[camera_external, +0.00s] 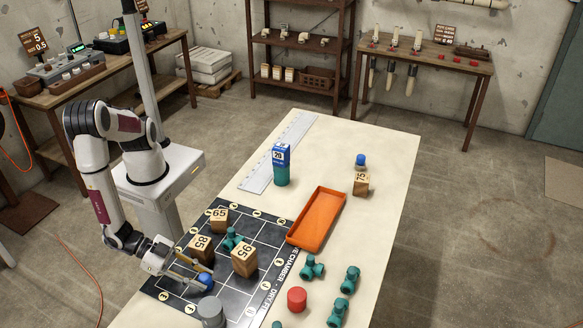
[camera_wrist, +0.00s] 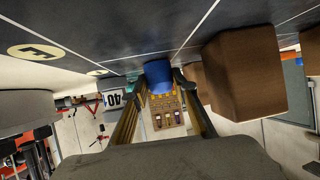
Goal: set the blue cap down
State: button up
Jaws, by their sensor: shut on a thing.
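The blue cap (camera_external: 206,279) is between the fingertips of my gripper (camera_external: 203,277), low over the front part of the black grid mat (camera_external: 185,285). In the wrist view the blue cap (camera_wrist: 158,75) sits between both fingertips (camera_wrist: 160,82), which close on its sides. The cap is close to the mat surface; I cannot tell whether it touches. A second blue cap (camera_external: 361,159) rests on or just behind the wooden block marked 75 (camera_external: 361,184), at the far right of the table.
Wooden blocks 85 (camera_external: 201,248), 95 (camera_external: 244,259) and 65 (camera_external: 219,220) stand on the mat around a green fitting (camera_external: 232,238). A grey cylinder (camera_external: 211,312) stands just in front of the cap. An orange tray (camera_external: 317,218) and a red cylinder (camera_external: 297,299) lie to the right.

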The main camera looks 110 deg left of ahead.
jog(key=shift+f, duration=0.1)
jog(key=o, duration=0.8)
jog(key=shift+s+r, duration=0.1)
jog(key=shift+r, duration=0.1)
jog(key=shift+v, duration=5.85)
